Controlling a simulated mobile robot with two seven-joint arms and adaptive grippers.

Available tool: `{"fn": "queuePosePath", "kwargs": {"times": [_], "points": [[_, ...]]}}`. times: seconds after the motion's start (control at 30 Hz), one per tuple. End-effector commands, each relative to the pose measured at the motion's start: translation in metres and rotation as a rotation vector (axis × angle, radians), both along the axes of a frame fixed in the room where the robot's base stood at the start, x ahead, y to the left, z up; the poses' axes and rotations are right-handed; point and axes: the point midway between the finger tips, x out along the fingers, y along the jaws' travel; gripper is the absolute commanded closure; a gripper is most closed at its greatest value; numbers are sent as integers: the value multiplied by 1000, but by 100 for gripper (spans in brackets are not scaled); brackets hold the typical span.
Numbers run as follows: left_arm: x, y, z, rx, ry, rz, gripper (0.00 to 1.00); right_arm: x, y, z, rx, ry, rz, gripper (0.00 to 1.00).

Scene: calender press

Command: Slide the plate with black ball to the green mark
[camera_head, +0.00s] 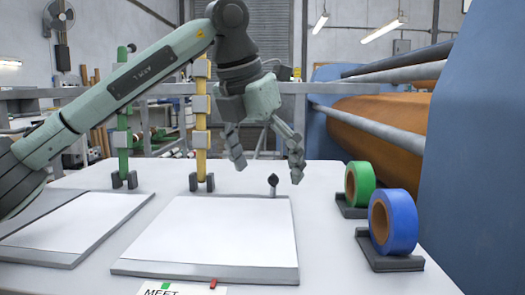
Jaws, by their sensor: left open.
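A black ball (273,180) tops a short light post at the back right edge of the middle plate, a grey slab with a white sheet (212,232) on the table. A green mark (166,286) shows on a white card at the bottom edge. A small red piece (213,284) sits at the plate's front edge, right of the green mark. My left gripper (267,165) is open and empty, pointing down, with its spread fingers on either side above the ball. I cannot tell the exact gap in depth. My right gripper is not in view.
A second plate with a white sheet (72,224) lies at left. A green tape roll (360,184) and a blue tape roll (393,222) stand in holders at right. Green (123,135) and yellow (201,135) posts stand behind. A blue machine (478,150) closes the right side.

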Motion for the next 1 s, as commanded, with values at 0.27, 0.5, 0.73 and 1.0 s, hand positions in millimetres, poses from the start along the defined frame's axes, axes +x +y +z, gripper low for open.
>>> {"fn": "queuePosePath", "kwargs": {"times": [0.27,0.5,0.73,1.0], "points": [[11,-8,-33,0,0,0,11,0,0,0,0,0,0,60],[13,-9,-39,0,0,0,11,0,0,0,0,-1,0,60],[13,-9,-39,0,0,0,22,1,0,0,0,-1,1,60],[13,-9,-39,1,1,0,55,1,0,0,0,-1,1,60]]}}
